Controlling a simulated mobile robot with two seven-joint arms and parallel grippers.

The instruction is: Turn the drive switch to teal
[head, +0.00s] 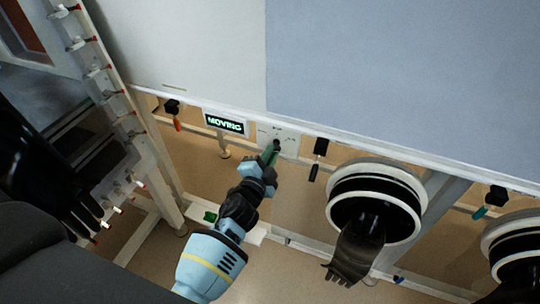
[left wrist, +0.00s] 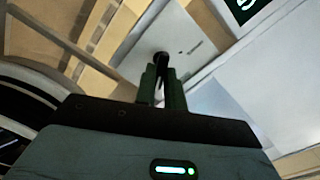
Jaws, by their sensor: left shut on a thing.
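The drive switch is a black knob (left wrist: 161,60) on a pale plate (head: 288,143) under the edge of the big panel. My left gripper (head: 268,154) reaches up to that plate, and its green fingers (left wrist: 162,84) are shut on the knob in the left wrist view. The fingers hide much of the knob, and I cannot tell which mark it points to. The marks on the plate are too small to read. A display (head: 225,122) left of the plate reads "MOVING" in green. My right gripper is not in view.
Black-and-white glove ports (head: 376,200) with a dark hanging glove stand to the right. Hanging handles, one orange-tipped (head: 177,125), one black (head: 318,158) and one teal-tipped (head: 480,212), line the panel edge. A white post frame (head: 110,95) stands at left.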

